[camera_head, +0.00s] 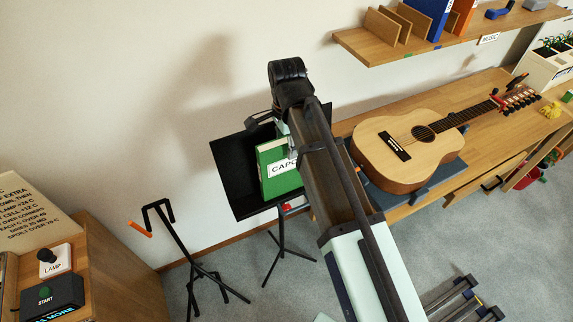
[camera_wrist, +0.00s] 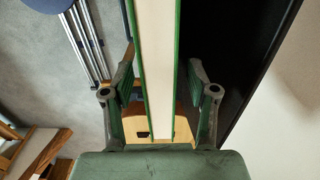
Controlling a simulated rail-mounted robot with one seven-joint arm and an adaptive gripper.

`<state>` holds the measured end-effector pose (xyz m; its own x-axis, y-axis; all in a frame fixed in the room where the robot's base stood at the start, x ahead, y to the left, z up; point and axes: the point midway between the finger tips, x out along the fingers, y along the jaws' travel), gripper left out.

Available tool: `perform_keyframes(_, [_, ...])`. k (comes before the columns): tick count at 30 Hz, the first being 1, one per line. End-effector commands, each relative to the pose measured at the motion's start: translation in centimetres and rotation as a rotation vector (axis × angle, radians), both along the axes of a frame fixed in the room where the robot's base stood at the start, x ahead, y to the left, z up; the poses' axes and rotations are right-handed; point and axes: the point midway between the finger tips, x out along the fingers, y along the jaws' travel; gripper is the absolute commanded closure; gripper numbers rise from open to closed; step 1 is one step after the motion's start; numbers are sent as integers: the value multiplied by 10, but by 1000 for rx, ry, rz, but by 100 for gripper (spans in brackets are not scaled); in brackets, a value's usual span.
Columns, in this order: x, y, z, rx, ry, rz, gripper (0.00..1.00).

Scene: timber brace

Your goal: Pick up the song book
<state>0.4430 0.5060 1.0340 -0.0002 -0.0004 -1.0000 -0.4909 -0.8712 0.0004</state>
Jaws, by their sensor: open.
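A green book with a white label reading "CAPO" (camera_head: 272,182) stands upright on a black music stand (camera_head: 231,172) in the head view; its right part is hidden behind my arm. I take it for the song book. In the wrist view, the book's cream page edge (camera_wrist: 157,55) and green covers run between the two fingers of my gripper (camera_wrist: 160,85). The gripper is open, one finger on each side of the book, with gaps visible. In the head view the gripper is mostly hidden by my arm.
A guitar (camera_head: 409,147) lies on the wooden bench (camera_head: 478,138) at right. A shelf (camera_head: 385,47) holds dividers and binders above. A wall is behind.

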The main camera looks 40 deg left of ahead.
Motion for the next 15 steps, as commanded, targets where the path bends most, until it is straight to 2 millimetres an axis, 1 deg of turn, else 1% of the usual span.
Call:
perform_keyframes(7, [-1, -1, -26, -2, 1, 0, 42])
perform_keyframes(12, [-1, 0, -35, 0, 0, 0, 42])
perform_keyframes(15, [-1, 0, -36, 1, 0, 0, 42])
